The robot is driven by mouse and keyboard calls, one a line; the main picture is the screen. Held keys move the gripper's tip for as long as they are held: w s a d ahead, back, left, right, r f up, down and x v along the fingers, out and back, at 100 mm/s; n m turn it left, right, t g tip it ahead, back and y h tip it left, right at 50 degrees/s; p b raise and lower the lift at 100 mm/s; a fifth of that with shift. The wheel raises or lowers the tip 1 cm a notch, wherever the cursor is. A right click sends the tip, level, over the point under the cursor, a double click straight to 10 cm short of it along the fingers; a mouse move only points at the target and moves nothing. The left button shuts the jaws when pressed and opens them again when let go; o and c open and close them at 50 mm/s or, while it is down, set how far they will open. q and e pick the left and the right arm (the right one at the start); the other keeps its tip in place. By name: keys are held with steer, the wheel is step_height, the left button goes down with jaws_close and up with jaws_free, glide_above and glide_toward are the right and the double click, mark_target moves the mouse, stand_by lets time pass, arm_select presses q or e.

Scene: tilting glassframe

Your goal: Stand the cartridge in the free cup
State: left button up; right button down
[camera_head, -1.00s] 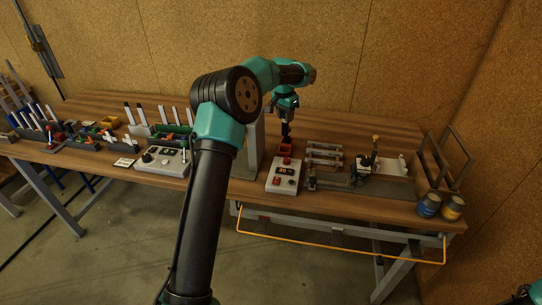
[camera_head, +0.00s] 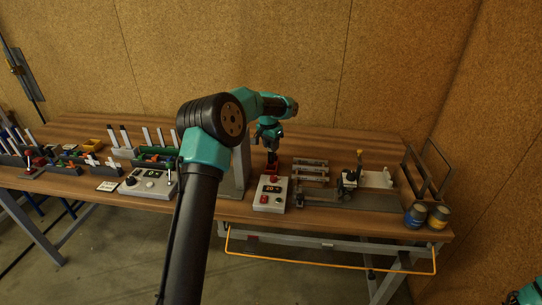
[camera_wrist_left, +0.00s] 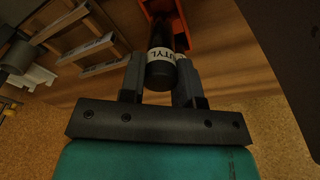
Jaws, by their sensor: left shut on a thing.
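My left gripper (camera_head: 271,150) points down over the workbench, right of a grey upright post. It is shut on the dark cartridge (camera_wrist_left: 161,72), which has a white label ending in "UTYL" and stands roughly upright between the fingers. The orange-red cup (camera_head: 271,169) is directly below the gripper, behind a control box. In the left wrist view the cup (camera_wrist_left: 186,36) surrounds the far end of the cartridge, which appears to be at or inside its mouth. How deep it sits is hidden.
A control box (camera_head: 270,196) with red buttons stands in front of the cup. Grey rails (camera_head: 311,171) and a fixture (camera_head: 352,180) lie to the right. Blue and yellow cans (camera_head: 427,215) stand at the right front. Another control box (camera_head: 147,184) and filled racks are left.

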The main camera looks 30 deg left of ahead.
mark_target(271, 155)
arm_select(q)
steer(key=shift+f, duration=2.5)
steer(key=shift+f, duration=0.1)
steer(key=o, duration=0.9)
steer(key=shift+o, duration=0.2)
step_height(271, 155, up, 12)
steer(key=s, duration=0.1)
steer(key=shift+s+a, duration=0.15)
steer(key=shift+s, duration=0.1)
